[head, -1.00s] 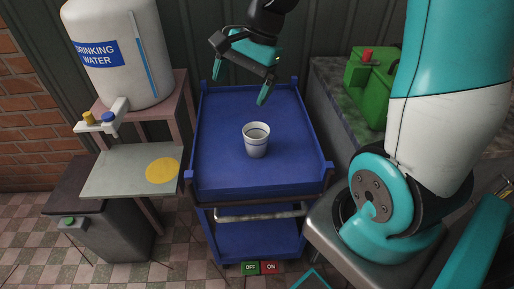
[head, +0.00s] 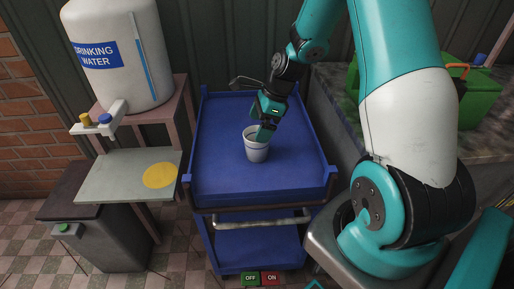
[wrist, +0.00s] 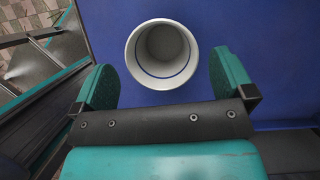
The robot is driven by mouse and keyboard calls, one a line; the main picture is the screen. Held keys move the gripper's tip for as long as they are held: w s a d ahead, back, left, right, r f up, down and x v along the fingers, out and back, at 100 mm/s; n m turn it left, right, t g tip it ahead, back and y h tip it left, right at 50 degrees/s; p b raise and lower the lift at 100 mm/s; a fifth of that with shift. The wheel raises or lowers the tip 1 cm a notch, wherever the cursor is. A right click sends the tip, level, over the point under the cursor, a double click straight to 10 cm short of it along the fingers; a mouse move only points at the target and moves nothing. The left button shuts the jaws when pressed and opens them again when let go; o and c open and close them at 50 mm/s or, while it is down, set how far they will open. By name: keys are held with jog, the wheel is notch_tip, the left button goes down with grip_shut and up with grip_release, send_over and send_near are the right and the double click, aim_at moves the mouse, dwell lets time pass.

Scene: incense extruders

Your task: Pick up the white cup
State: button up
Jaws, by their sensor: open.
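The white cup (head: 257,150) stands upright on the blue cart's top tray (head: 215,155). It has a dark blue band and looks empty inside. My gripper (head: 264,132) is at the cup's far rim in the head view, and its near finger hides part of that rim. In the wrist view the cup (wrist: 162,54) lies just ahead of my gripper (wrist: 161,78), with its near part between the two teal fingers. The fingers are apart, with a gap on each side of the cup. The far finger is hidden in the head view.
A white drinking-water tank (head: 118,50) with taps stands at the left, above a grey plate (head: 115,178) with a yellow disc. A green container (head: 480,100) sits on the counter at the right. The tray has raised edges and is otherwise clear.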

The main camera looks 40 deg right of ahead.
aim_at(247, 153)
jog(key=x, duration=0.5)
jog(key=shift+s+d+f, duration=0.1)
jog(key=shift+d+f, duration=0.05)
jog(key=shift+f, duration=0.3)
jog(key=shift+c, duration=0.5)
jog(key=c, duration=0.8)
notch_tip(247, 153, up, 20)
jog(key=shift+r+p, duration=0.1)
jog(key=shift+p, duration=0.85)
